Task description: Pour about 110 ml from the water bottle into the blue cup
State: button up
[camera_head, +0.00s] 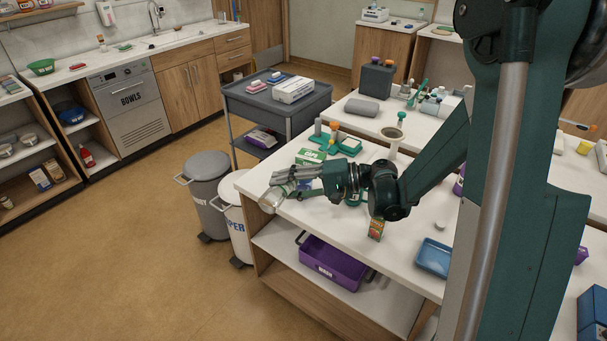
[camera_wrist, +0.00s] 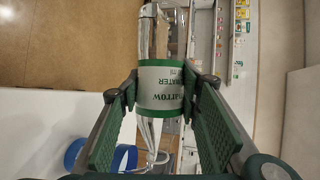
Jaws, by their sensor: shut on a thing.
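My gripper (camera_head: 291,177) is shut on the water bottle, above the left end of the white table. The clear bottle (camera_head: 270,199) shows at the fingertips in the head view and looks tilted. In the wrist view, the jaws (camera_wrist: 158,92) clasp the bottle on both sides of its white and green label (camera_wrist: 160,84). The blue cup (camera_wrist: 73,153) shows in part at the lower left of the wrist view, beyond the bottle's lower end. Whether water is flowing is unclear.
A green box (camera_head: 310,156) and green holders (camera_head: 343,143) stand behind my gripper on the table (camera_head: 408,225). A small carton (camera_head: 376,229) and a blue tray (camera_head: 434,257) are nearer the front. Two bins (camera_head: 207,187) stand left of the table; a grey cart (camera_head: 272,103) is behind.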

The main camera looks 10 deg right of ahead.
jog(key=shift+s+a+r, duration=0.2)
jog(key=shift+s, duration=0.1)
jog(key=shift+c, duration=0.2)
dwell(0.6)
jog(key=shift+r+m+y, duration=0.3)
jog(key=shift+m, duration=0.1)
dwell(1.2)
notch_tip(320, 180, down, 2)
jog(key=shift+s+a+f+n+h, duration=0.1)
jog(key=shift+f+n+h, duration=0.15)
jog(key=shift+n+h, duration=0.5)
jog(key=shift+s+f+n+t, duration=0.1)
jog(key=shift+f+n+t, duration=0.3)
jog(key=shift+f+n, duration=0.15)
jog(key=shift+a+p, duration=0.1)
jog(key=shift+p, duration=0.2)
jog(key=shift+s+f+h, duration=0.15)
jog(key=shift+f+h, duration=0.1)
jog(key=shift+f, duration=0.1)
jog(key=shift+n, duration=0.3)
jog(key=shift+f, duration=0.2)
dwell(0.7)
